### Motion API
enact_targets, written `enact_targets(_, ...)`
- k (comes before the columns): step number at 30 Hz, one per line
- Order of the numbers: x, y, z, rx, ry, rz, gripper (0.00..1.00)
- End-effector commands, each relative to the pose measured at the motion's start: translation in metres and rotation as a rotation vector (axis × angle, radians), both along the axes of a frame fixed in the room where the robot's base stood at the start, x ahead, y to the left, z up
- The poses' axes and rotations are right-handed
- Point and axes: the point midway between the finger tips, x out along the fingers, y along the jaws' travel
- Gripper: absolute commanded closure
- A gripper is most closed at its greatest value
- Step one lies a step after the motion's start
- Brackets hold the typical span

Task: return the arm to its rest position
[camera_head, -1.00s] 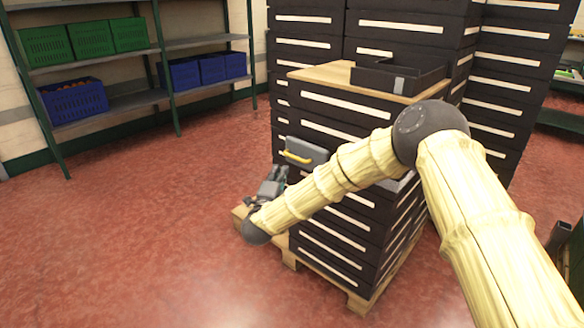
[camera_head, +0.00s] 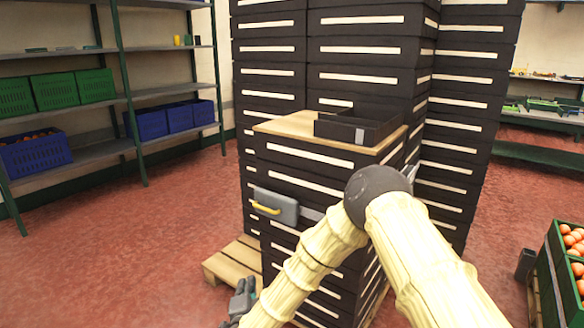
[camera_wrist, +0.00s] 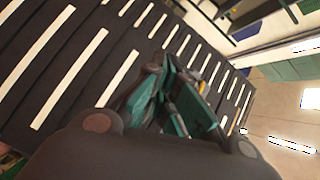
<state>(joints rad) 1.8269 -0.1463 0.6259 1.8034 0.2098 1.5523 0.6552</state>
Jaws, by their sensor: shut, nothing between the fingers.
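My gripper (camera_head: 243,297) is low in the head view, in front of the stack of dark crates and beside a wooden pallet. It is dark grey with teal parts. In the wrist view my gripper (camera_wrist: 182,100) has its fingers close together with nothing held between them. My arm, in a pale ribbed cover, runs from the lower right across the front of the stack, bent at a dark round joint.
A stack of dark crates (camera_head: 300,210) with white strips stands close behind my arm, a black tray (camera_head: 345,128) on top. A grey box with a yellow handle (camera_head: 273,207) is on its side. A pallet (camera_head: 232,262) lies left. Green crates of oranges (camera_head: 552,285) stand right. Red floor is clear at left.

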Motion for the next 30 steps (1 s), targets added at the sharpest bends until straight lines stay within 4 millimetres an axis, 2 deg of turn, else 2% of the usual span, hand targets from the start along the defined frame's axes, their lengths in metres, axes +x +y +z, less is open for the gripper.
enact_targets(1, -0.012, -0.016, -0.025, -0.066, 0.053, 0.032, 1.0)
enact_targets(6, -0.056, -0.067, -0.097, -0.274, 0.223, 0.143, 1.0)
enact_targets(11, -0.107, -0.119, -0.153, -0.446, 0.384, 0.245, 1.0)
enact_targets(15, -0.158, -0.168, -0.193, -0.577, 0.525, 0.339, 1.0)
enact_targets(22, -0.254, -0.249, -0.237, -0.752, 0.761, 0.498, 1.0)
enact_targets(27, -0.331, -0.305, -0.251, -0.846, 0.936, 0.623, 1.0)
enact_targets(30, -0.37, -0.331, -0.252, -0.883, 1.021, 0.688, 1.0)
